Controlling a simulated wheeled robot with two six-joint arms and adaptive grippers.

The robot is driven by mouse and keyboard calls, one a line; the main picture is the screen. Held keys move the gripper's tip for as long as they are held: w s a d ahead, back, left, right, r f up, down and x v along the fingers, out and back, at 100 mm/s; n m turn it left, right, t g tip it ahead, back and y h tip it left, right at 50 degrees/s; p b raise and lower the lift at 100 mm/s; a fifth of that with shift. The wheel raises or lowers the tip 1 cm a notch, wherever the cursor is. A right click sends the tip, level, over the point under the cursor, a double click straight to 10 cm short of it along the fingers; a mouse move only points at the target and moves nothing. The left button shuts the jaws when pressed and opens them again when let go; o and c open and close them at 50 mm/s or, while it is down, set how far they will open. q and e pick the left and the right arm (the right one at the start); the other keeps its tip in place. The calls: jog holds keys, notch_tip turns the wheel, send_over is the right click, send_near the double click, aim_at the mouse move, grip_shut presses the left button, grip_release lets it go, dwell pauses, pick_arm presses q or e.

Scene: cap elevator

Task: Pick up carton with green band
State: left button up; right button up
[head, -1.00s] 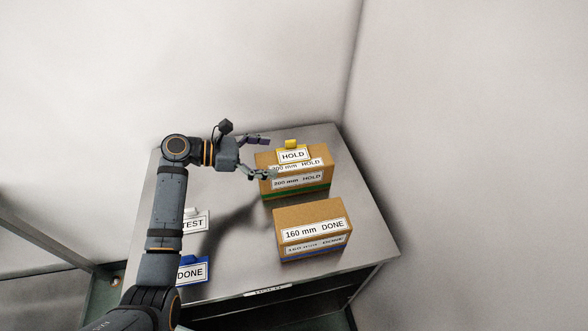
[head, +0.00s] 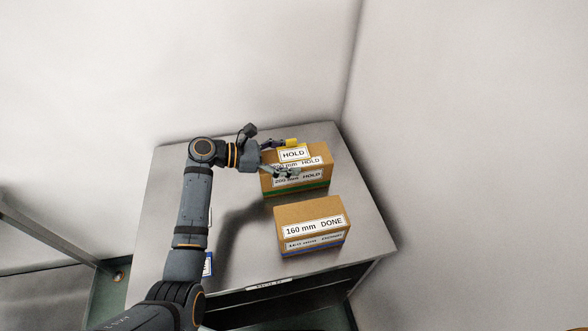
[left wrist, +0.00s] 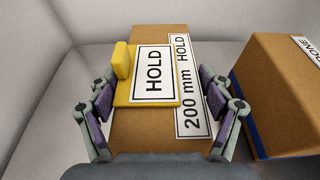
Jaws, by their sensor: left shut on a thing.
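The brown carton with the green band (head: 321,176) stands at the back of the metal table. It bears "200 mm HOLD" labels, and a yellow HOLD tag (head: 294,154) sits on its top. My left gripper (head: 290,158) reaches over it from the left and is shut on the carton. In the left wrist view, the carton (left wrist: 150,137) lies between the two finger pads, with the HOLD tag (left wrist: 134,88) on top between them. The green band is not visible in that view. My right gripper is not in view.
A second carton (head: 293,214), marked "160 mm DONE" with a blue band, stands in front, close to the right finger in the left wrist view. A blue-edged tag (head: 208,264) is partly hidden by my arm. The table (head: 355,215) is bare at right; walls stand behind and right.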

pick_arm(q)
jog(key=shift+r, duration=0.1)
jog(key=c, duration=0.6)
jog(key=shift+w+r, duration=0.1)
jog(key=shift+r, duration=0.5)
notch_tip(320, 180, up, 2)
jog(key=s+a+r, duration=0.1)
jog(key=s+a+r+b, duration=0.1)
jog(key=r, duration=0.1)
jog(key=s+a+r, duration=0.1)
jog(key=r, duration=0.1)
jog(key=shift+s, duration=0.2)
jog(key=shift+s+a+r+b, duration=0.35)
jog(key=shift+s+a+r, duration=0.45)
jog(key=shift+s+a, duration=0.3)
jog(key=shift+s+a+r+b, duration=0.35)
jog(key=shift+s+a+r, duration=0.5)
jog(key=shift+s, duration=0.5)
jog(key=shift+s+a+r+b, duration=0.35)
jog(key=shift+s+a+r, duration=0.35)
jog(key=shift+s+a, duration=0.45)
